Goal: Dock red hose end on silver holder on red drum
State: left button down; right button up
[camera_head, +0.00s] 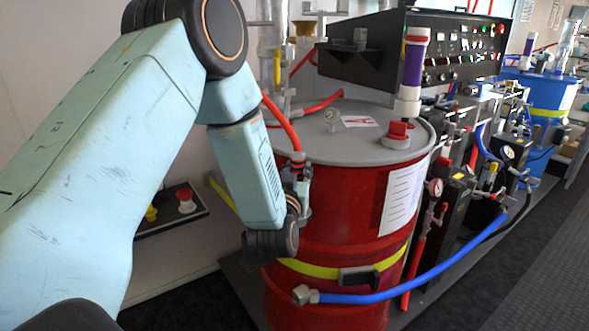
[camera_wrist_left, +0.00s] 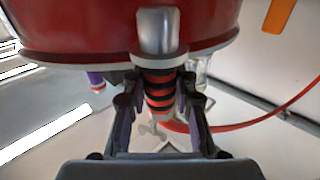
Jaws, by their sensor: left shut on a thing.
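The red drum (camera_head: 340,200) stands in the middle of the head view, and its side fills the top of the left wrist view (camera_wrist_left: 80,35). My left gripper (camera_head: 298,185) is at the drum's left side, shut on the red hose end (camera_head: 297,158). In the left wrist view the hose end (camera_wrist_left: 158,92), banded red and black, sits between the fingers. A silver holder (camera_wrist_left: 157,30) with a pale flange lies in line with the hose end, against the drum. They look touching or very close; I cannot tell whether the end is seated. My right gripper is not in view.
A blue hose (camera_head: 420,285) with a metal end hangs before the drum near a black bracket (camera_head: 358,277). A black control panel (camera_head: 450,52) and valves stand behind and right. The right floor is clear.

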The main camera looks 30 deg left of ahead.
pick_arm(q)
jog(key=shift+w+d+f, duration=0.2)
jog(key=shift+d+f, duration=0.05)
jog(key=shift+d, duration=0.2)
jog(key=shift+s+a+f+b, duration=0.2)
jog(key=shift+a+f+b, duration=0.25)
jog(key=shift+a+f, duration=0.1)
jog(key=shift+a+f+b, duration=0.15)
jog(key=shift+f+b, duration=0.15)
jog(key=f+b, duration=0.3)
jog(key=shift+w+d+f, duration=0.15)
jog(key=shift+d, duration=0.2)
jog(key=shift+a+f+b, duration=0.25)
jog(key=shift+f+b, duration=0.1)
jog(key=shift+f, duration=0.1)
jog(key=shift+d, duration=0.25)
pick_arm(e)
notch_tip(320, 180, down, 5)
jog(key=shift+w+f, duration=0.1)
pick_arm(q)
jog(key=shift+a, duration=0.15)
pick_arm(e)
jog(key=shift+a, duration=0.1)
pick_arm(q)
jog(key=shift+d, duration=0.2)
